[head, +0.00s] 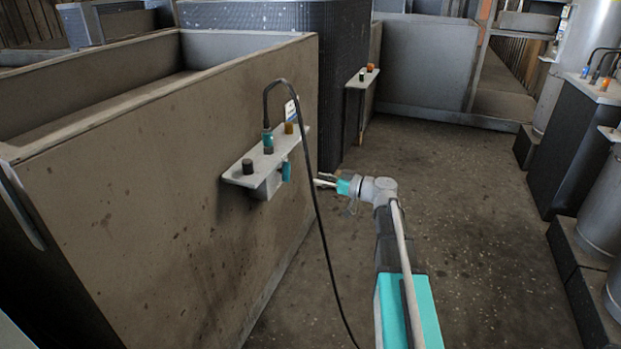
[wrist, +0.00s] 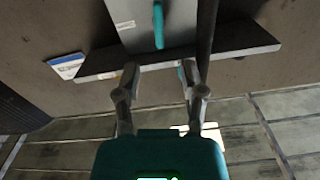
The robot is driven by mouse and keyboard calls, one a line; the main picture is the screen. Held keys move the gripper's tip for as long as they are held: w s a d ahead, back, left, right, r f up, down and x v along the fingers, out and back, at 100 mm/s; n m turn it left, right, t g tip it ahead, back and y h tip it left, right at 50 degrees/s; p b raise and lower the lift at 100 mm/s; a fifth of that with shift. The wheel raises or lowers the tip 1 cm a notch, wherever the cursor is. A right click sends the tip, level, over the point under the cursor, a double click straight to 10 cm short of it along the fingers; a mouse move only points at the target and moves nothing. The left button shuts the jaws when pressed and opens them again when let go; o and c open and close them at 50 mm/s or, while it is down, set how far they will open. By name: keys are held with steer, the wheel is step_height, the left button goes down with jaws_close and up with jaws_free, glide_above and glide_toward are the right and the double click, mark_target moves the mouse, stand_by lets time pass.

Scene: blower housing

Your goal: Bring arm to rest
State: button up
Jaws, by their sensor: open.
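My gripper (head: 322,183) is at the end of my arm, just right of a small grey shelf (head: 238,181) fixed to the wall of a large brown housing (head: 150,190). In the wrist view my gripper's two fingers (wrist: 158,72) are spread apart with nothing held between them. The shelf edge (wrist: 240,50) lies across the view at the fingertips; I cannot tell whether they touch it. A teal handle (head: 286,171) hangs under the shelf and also shows in the wrist view (wrist: 158,24), beyond the fingertips.
The shelf carries a dark knob (head: 248,167), a teal plug (head: 267,142) and an orange cap (head: 289,128). A black cable (head: 318,215) loops from the plug to the floor, left of my arm. Open floor (head: 470,220) lies right; dark cabinets (head: 580,150) stand beyond.

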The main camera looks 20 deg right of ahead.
steer(key=shift+s+d, duration=0.25)
steer(key=shift+d, duration=0.1)
stand_by(0.3)
steer(key=s+a+f+m+g+h+p, duration=0.3)
steer(key=s+a+f+g+h, duration=0.25)
steer(key=s+a+f, duration=0.4)
steer(key=s+f+m+g+h+p, duration=0.35)
steer(key=s+m+g+h, duration=0.2)
steer(key=s+h, duration=0.55)
step_height(320, 180, up, 38)
steer(key=s+y+p, duration=0.1)
steer(key=y+p, duration=0.1)
steer(key=p, duration=3.5)
steer(key=shift+s+d, duration=0.25)
steer(key=shift+d+m, duration=0.1)
steer(key=shift+m, duration=0.15)
